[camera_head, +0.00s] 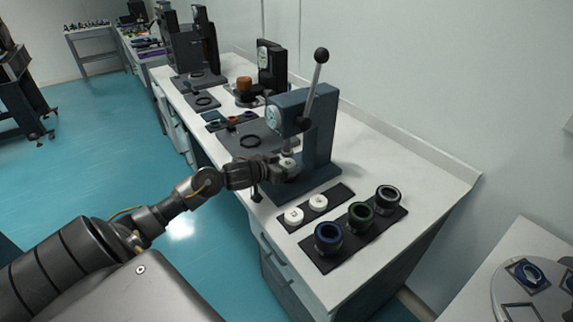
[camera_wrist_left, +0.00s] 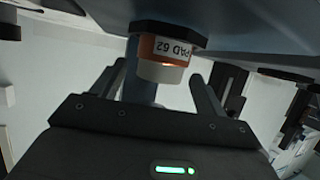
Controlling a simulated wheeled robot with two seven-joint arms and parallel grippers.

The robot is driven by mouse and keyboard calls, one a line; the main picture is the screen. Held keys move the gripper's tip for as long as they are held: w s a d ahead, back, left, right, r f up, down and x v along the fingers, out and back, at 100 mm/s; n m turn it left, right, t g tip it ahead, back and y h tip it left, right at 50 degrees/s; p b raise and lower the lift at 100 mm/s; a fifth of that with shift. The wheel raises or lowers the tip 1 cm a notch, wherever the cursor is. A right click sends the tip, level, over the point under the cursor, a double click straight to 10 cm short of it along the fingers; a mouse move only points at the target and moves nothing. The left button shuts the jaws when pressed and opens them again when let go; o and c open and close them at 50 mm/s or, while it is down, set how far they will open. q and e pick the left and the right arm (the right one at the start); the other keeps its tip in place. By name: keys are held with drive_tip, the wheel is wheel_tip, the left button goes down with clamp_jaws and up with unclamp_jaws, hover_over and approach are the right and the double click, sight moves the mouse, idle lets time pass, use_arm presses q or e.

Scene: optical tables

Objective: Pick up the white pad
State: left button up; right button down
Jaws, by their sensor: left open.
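A white pad (camera_wrist_left: 163,71) with an orange band and the label "PAD 62" hangs under a dark fitting in the left wrist view. My left gripper (camera_wrist_left: 158,88) is open, with one finger on each side of the pad in the picture; I cannot tell whether they touch it. In the head view my left gripper (camera_head: 287,166) is at the blue lever press (camera_head: 318,140), and the pad there is mostly hidden. Two other white pads, a left one (camera_head: 293,216) and a right one (camera_head: 318,202), sit on a black mat (camera_head: 338,194). My right gripper is not in view.
Blue (camera_head: 328,238), green (camera_head: 360,216) and dark (camera_head: 387,198) ringed parts stand on another black mat in front of the press. The press lever (camera_head: 311,85) rises above my gripper. More presses stand farther along the white bench (camera_head: 425,172). The bench's right end is clear.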

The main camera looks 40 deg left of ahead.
use_arm(q)
drive_tip(key=shift+c, duration=0.2)
drive_tip(key=c, duration=1.1)
drive_tip(key=shift+w+r, duration=0.1)
drive_tip(key=shift+r, duration=0.05)
drive_tip(key=shift+r, duration=0.65)
wheel_tip(320, 180, up, 2)
drive_tip(key=shift+r, duration=0.1)
drive_tip(key=s, duration=1.2)
drive_tip(key=s+a+b, duration=0.1)
drive_tip(key=s, duration=0.5)
drive_tip(key=shift+c, duration=0.5)
